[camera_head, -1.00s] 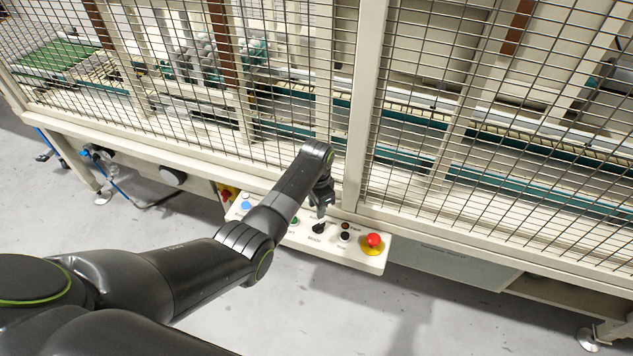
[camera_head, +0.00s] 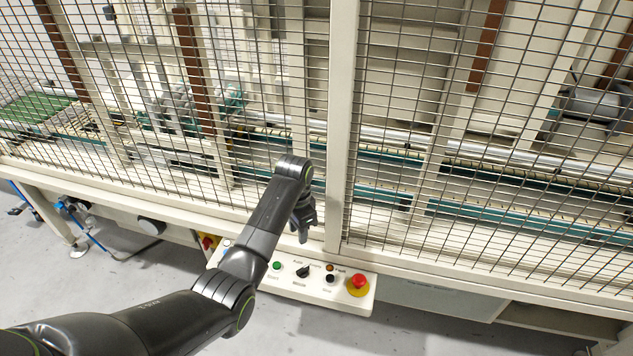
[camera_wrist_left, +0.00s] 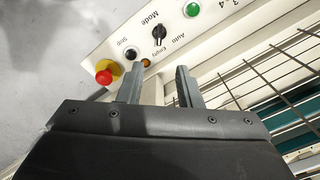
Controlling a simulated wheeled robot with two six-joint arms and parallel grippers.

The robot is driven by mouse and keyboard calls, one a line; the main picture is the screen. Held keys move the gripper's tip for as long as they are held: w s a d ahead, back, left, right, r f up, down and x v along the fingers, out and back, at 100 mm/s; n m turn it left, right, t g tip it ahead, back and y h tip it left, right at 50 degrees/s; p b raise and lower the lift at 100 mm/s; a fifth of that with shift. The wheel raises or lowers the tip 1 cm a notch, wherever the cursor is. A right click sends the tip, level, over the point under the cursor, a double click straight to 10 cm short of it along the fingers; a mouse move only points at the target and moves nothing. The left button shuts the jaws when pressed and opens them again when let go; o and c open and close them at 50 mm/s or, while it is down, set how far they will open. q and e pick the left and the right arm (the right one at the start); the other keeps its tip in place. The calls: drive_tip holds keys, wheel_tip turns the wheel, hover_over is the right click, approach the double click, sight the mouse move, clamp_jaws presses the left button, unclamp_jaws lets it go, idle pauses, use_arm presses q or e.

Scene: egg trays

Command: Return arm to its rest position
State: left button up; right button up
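My left arm reaches in from the lower left in the head view. Its gripper (camera_head: 303,234) hangs above the cream control panel (camera_head: 312,291), in front of the mesh fence. In the left wrist view the two fingers of this gripper (camera_wrist_left: 160,85) stand apart with nothing between them. The black mode knob (camera_head: 303,271) lies beyond the fingers and clear of them; it also shows in the left wrist view (camera_wrist_left: 158,35). My right gripper is in neither view.
The panel carries a red emergency button (camera_head: 359,281) on a yellow base, a green button (camera_head: 277,266) and a black stop button (camera_head: 330,279). A wire mesh fence (camera_head: 420,150) closes off the machine behind. Grey floor (camera_head: 440,335) lies open in front.

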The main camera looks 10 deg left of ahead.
use_arm(q)
drive_tip(key=s+a+f, duration=0.1)
drive_tip(key=f, duration=0.3)
drive_tip(key=s+a+f+n, duration=0.1)
drive_tip(key=s+f, duration=0.1)
drive_tip(key=f, duration=0.2)
drive_tip(key=s+a+f+n, duration=0.1)
drive_tip(key=s+f, duration=0.1)
drive_tip(key=f, duration=0.3)
drive_tip(key=shift+s+f, duration=0.1)
drive_tip(key=shift+s, duration=0.05)
drive_tip(key=s+a+f+n, duration=0.3)
drive_tip(key=s+a+f, duration=0.1)
drive_tip(key=s+f, duration=0.95)
drive_tip(key=s+a+f+n, duration=0.1)
drive_tip(key=s+f, duration=0.3)
drive_tip(key=s, duration=0.7)
drive_tip(key=s+a+f+n, duration=0.1)
drive_tip(key=s+f, duration=0.4)
drive_tip(key=s, duration=0.6)
drive_tip(key=s+a+f+n+t+y, duration=0.1)
drive_tip(key=s+f, duration=0.4)
drive_tip(key=s, duration=0.6)
drive_tip(key=a+n, duration=0.1)
drive_tip(key=a, duration=0.1)
drive_tip(key=shift+s+a+f, duration=0.15)
drive_tip(key=shift+a, duration=0.2)
